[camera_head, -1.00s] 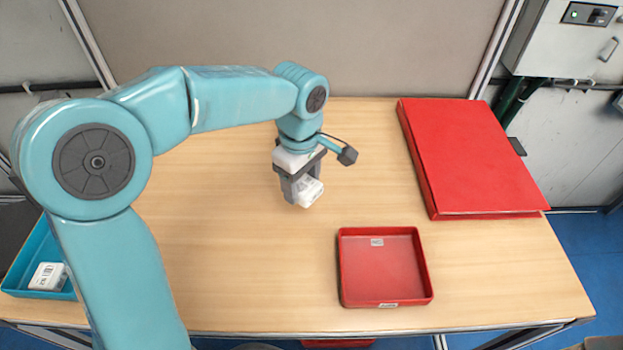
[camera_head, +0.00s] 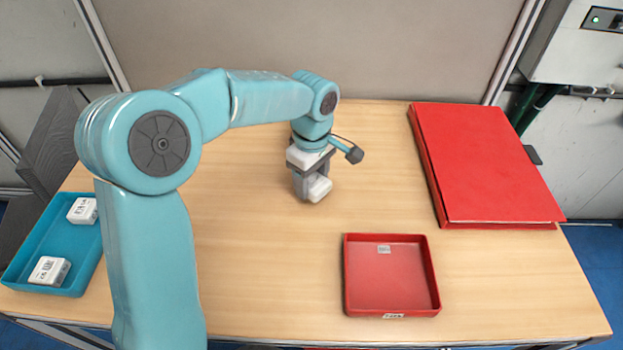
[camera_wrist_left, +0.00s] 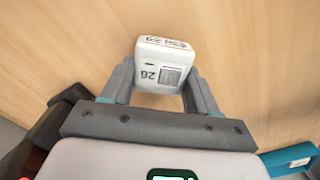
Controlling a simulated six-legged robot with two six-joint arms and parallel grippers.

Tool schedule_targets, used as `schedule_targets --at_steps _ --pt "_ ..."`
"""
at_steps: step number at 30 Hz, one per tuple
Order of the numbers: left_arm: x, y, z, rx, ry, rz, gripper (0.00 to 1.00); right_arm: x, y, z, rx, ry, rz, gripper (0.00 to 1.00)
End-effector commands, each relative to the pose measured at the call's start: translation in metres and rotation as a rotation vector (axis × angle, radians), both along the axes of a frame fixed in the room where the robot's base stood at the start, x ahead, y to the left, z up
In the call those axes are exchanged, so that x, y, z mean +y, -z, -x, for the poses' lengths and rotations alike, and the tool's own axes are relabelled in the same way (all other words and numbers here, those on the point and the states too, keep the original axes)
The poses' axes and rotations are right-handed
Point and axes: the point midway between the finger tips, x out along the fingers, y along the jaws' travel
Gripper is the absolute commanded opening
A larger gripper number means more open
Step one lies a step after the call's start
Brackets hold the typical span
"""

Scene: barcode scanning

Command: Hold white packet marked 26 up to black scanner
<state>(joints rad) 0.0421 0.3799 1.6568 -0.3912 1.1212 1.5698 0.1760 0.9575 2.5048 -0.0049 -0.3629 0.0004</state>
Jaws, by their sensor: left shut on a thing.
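The white packet marked 26 (camera_wrist_left: 160,68) is between the fingers of my left gripper (camera_wrist_left: 155,95) in the left wrist view, its printed code and number facing the camera. In the head view my left gripper (camera_head: 307,187) is shut on the packet (camera_head: 319,189) over the middle of the table. I cannot tell how far the packet is above the wood. No black scanner can be made out in the head view; a dark object (camera_wrist_left: 62,118) at the left of the wrist view is only partly seen. My right gripper is not in view.
A blue tray (camera_head: 88,272) at the left holds white packets (camera_head: 49,271) and (camera_head: 83,211). An empty red tray (camera_head: 432,275) lies at the front right. Bare table (camera_head: 250,260) lies between the trays.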

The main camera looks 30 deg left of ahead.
Motion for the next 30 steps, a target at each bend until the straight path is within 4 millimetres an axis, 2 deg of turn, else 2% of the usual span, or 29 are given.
schedule_targets --at_steps 6,15,17,30 --pt "0.002 0.003 -0.006 -0.002 0.001 0.000 0.23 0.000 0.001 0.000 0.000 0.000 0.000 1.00" --pt "0.000 -0.001 -0.002 -0.003 0.001 0.000 0.23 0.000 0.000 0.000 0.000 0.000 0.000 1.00" --pt "-0.005 -0.008 0.005 -0.004 0.002 0.001 0.23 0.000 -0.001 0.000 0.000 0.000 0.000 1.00" --pt "-0.055 -0.084 0.088 -0.004 0.004 0.000 0.23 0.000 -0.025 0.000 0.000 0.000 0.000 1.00"
